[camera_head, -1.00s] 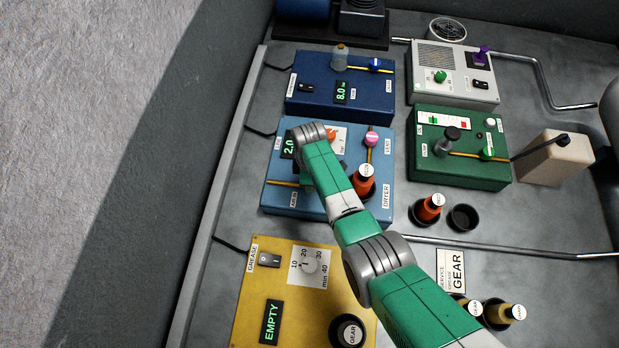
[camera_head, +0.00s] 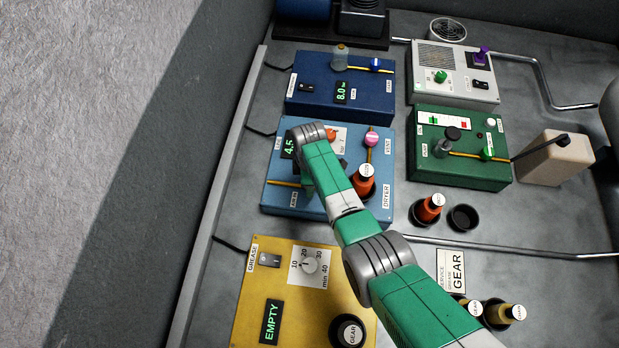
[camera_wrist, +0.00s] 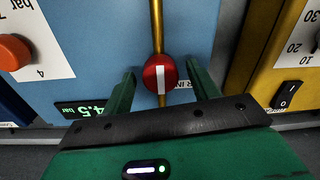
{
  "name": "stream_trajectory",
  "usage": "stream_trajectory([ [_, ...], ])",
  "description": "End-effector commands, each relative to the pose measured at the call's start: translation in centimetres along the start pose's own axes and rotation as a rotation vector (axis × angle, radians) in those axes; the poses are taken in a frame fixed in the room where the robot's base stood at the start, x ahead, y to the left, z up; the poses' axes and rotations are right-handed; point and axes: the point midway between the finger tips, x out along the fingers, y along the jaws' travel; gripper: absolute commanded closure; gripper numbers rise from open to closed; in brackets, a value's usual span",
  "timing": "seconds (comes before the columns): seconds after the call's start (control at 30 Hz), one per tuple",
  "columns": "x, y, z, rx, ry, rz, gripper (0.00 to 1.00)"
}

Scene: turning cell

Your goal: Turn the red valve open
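The red valve (camera_wrist: 160,73) is a round knob with a white stripe, seen in the wrist view. It sits on a brass pipe (camera_wrist: 157,25) of the light blue box (camera_wrist: 110,30). The stripe lies along the pipe. My gripper (camera_wrist: 161,76) is open, with one green finger on each side of the valve and a small gap visible to each. In the head view my arm hides the valve; the pipe (camera_head: 282,183) shows at the left of the light blue box (camera_head: 310,207). The box's display (camera_head: 289,147) reads 4.5.
An orange knob (camera_wrist: 12,52) with a bar scale is at the wrist view's left. A pink valve (camera_head: 371,139) and an orange bottle (camera_head: 363,184) are at the box's right. The yellow grease box (camera_head: 250,290) is nearby, its switch (camera_wrist: 286,94) at the wrist view's right.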

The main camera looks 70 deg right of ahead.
Motion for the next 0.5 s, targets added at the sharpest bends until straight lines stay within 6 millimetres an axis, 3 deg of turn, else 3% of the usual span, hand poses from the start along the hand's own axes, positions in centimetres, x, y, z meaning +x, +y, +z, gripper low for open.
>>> stream_trajectory([
  [0.17,-0.3,0.0,0.0,0.001,0.0,0.0,0.41],
  [0.5,-6.6,0.0,0.0,0.0,0.001,0.002,0.41],
])
